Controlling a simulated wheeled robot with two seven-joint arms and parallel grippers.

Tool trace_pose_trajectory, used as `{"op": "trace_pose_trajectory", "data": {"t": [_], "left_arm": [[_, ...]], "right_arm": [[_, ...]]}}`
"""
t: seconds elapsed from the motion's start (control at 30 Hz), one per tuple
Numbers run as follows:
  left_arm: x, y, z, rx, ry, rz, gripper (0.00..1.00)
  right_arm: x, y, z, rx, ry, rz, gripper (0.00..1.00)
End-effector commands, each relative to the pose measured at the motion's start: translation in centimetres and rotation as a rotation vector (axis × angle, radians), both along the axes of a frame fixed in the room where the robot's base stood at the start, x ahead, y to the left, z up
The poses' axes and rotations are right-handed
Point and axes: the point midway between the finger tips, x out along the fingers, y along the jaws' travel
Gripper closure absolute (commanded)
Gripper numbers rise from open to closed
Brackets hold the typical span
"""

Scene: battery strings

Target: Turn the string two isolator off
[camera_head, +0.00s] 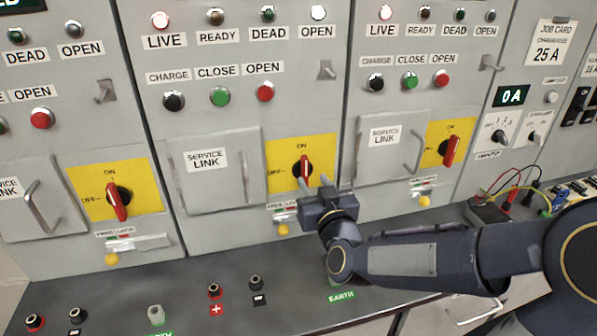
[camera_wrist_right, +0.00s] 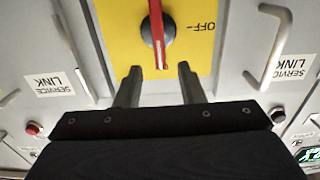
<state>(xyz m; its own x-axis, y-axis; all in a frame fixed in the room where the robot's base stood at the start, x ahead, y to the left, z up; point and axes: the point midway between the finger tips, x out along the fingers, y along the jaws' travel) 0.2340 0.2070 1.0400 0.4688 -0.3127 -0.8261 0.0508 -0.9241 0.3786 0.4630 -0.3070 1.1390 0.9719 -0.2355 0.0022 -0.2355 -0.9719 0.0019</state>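The middle panel's isolator is a red lever (camera_head: 304,167) on a black knob over a yellow plate (camera_head: 325,150). The lever stands upright, in line with the ON mark; OFF is to its left. The string number cannot be read. My right gripper (camera_head: 314,182) is just below and in front of this lever. In the right wrist view the gripper (camera_wrist_right: 158,78) is open, its two fingers spread with the end of the red lever (camera_wrist_right: 157,40) centred beyond the gap. I see no contact. My left gripper is out of view.
Similar isolators sit on the left panel (camera_head: 117,202) and right panel (camera_head: 450,150). A service link door (camera_head: 215,185) with a bar handle is left of the middle isolator. Below is a grey ledge (camera_head: 190,280) with sockets. Test leads (camera_head: 510,195) lie at right.

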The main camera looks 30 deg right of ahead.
Motion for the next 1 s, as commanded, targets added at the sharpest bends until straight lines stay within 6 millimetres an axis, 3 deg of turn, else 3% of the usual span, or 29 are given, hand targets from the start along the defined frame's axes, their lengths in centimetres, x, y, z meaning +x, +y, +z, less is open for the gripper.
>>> {"op": "trace_pose_trajectory", "data": {"t": [0.3, 0.7, 1.0], "left_arm": [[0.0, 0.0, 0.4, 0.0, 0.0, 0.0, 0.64], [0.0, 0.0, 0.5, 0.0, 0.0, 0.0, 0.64], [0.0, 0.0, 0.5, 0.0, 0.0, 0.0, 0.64]], "right_arm": [[4.8, -1.1, 0.0, -0.001, 0.002, 0.002, 0.65], [5.9, -1.4, 0.0, 0.002, 0.001, 0.003, 0.65], [5.8, -1.4, 0.0, 0.002, 0.001, 0.003, 1.0]]}}
